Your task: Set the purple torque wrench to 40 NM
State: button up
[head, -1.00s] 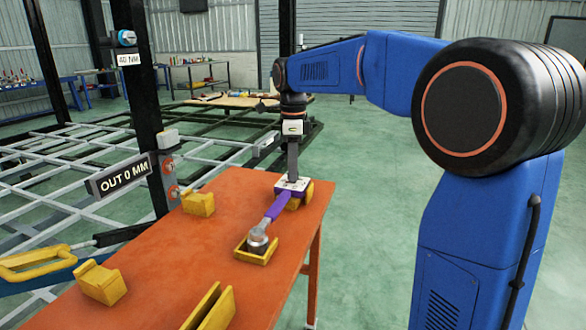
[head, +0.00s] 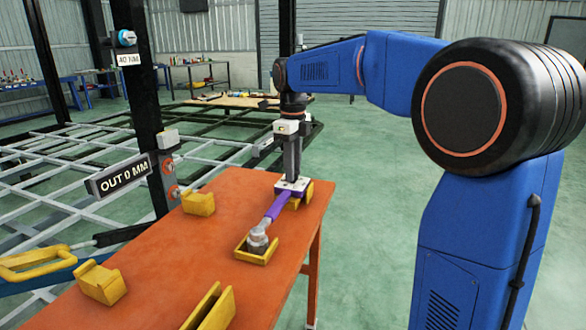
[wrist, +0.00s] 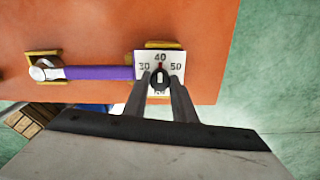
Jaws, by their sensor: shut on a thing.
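The purple torque wrench (head: 275,209) lies on the orange table, its head in a yellow cradle and its other end in another. A white dial plate (wrist: 149,60) sits at the wrench's right end in the wrist view, marked 30, 40 and 50. A small dark knob (wrist: 160,78) stands at the plate's middle. A small reddish mark on it seems to point up toward 40. My gripper (wrist: 160,86) is shut on the knob from above; its fingers hide the knob's sides. In the head view my gripper (head: 292,176) points straight down onto the plate.
Yellow holders (head: 101,283) stand elsewhere on the orange table (head: 170,268). A black post bears a "40 NM" sign (head: 129,59) and an "OUT 0 MM" sign (head: 122,176). The chassis frame (head: 60,190) lies behind. The floor right of the table is clear.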

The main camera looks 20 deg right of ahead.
jog(key=o, duration=1)
jog(key=shift+o, duration=0.2)
jog(key=shift+r, duration=0.1)
notch_tip(320, 180, up, 17)
jog(key=shift+r, duration=0.15)
jog(key=s+d+f+n+t, duration=0.2)
jog(key=s+d+f+n, duration=0.1)
jog(key=s+f+n, duration=1)
jog(key=s+d+f+n+t, duration=0.2)
jog(key=s+d+f+n, duration=0.1)
jog(key=s+f+n, duration=1)
jog(key=s+f, duration=0.5)
jog(key=s, duration=0.3)
jog(key=shift+d+f+n+t, duration=0.2)
jog(key=shift+d+n+t, duration=0.1)
jog(key=shift+n+t, duration=0.1)
